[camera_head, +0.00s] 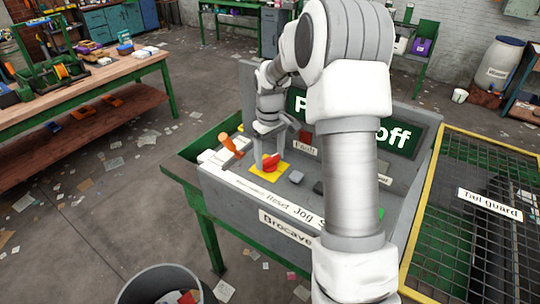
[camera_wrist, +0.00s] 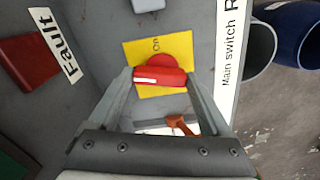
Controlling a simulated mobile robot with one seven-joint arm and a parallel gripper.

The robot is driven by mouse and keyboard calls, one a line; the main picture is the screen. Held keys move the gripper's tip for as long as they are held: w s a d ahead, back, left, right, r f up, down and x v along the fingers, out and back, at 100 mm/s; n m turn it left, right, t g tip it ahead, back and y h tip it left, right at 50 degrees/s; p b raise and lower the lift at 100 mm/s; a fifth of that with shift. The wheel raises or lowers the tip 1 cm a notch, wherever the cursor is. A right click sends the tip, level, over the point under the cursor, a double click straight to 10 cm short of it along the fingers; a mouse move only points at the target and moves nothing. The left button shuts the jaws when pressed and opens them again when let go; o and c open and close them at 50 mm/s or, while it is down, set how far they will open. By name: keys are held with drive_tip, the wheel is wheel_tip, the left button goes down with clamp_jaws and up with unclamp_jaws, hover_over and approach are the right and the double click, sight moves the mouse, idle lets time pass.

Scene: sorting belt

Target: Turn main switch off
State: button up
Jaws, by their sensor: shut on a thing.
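The main switch is a red rotary handle (camera_wrist: 160,76) on a yellow plate (camera_wrist: 181,46) marked "On". In the wrist view the handle lies across the picture, with the "On" mark above it. My gripper (camera_wrist: 159,78) is shut on the handle, one finger at each end. In the head view the red handle (camera_head: 270,162) and yellow plate (camera_head: 262,175) show on the left part of the grey console, under my gripper (camera_head: 267,143). A "Main switch" label (camera_wrist: 232,62) runs beside the plate in the wrist view.
A red Fault block (camera_wrist: 28,62) sits left in the wrist view. A yellow-framed mesh tail guard (camera_head: 462,170) is at right.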

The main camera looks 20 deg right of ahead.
sight(270, 157)
drive_tip(key=shift+w+n, duration=0.1)
drive_tip(key=shift+n, duration=1.4)
drive_tip(key=shift+r, duration=0.1)
drive_tip(key=o, duration=1.2)
drive_tip(key=shift+c, duration=0.2)
wheel_tip(270, 157, up, 17)
drive_tip(key=shift+r, duration=0.2)
